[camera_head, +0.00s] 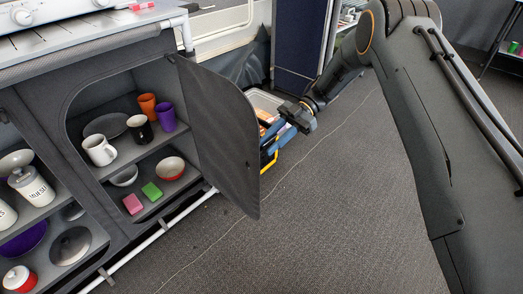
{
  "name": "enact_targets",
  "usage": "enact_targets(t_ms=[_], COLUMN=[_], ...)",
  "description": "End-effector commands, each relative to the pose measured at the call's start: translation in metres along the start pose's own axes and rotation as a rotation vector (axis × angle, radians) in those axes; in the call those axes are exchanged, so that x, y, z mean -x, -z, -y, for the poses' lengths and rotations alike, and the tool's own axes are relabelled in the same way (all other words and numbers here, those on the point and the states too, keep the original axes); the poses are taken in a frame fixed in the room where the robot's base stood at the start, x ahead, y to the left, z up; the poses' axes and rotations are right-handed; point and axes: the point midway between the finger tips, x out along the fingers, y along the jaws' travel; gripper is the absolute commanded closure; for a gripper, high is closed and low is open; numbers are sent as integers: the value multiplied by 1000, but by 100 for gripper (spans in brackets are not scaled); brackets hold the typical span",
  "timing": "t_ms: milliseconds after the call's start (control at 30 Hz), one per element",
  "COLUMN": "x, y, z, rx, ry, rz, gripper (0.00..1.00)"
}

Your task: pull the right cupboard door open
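The grey fabric-like right cupboard door (222,130) stands swung well open, hinged at its left edge near the top corner of the cupboard (118,90). Its free edge points out over the floor. A small dark spot shows near that edge. My gripper (284,112) is just right of the door's free edge, beyond it in the picture. Its fingertips are small and dark against the things behind, so I cannot tell whether they are open or shut, or touch the door.
The open cupboard holds a white mug (100,150), orange cup (147,105), purple cup (166,117) and bowls. A tray (262,99) and blue-and-yellow items (270,155) lie behind the door. The carpet (330,220) in front is clear.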

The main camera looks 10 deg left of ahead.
Motion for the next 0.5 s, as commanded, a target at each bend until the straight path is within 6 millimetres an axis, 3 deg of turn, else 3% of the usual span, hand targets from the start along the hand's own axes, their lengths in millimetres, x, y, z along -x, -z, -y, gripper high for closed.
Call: enact_targets(t_ms=[200,500], x=[23,27], y=[0,0], z=[0,0], rx=[0,0], ry=[0,0], rz=[-1,0], gripper=[72,72])
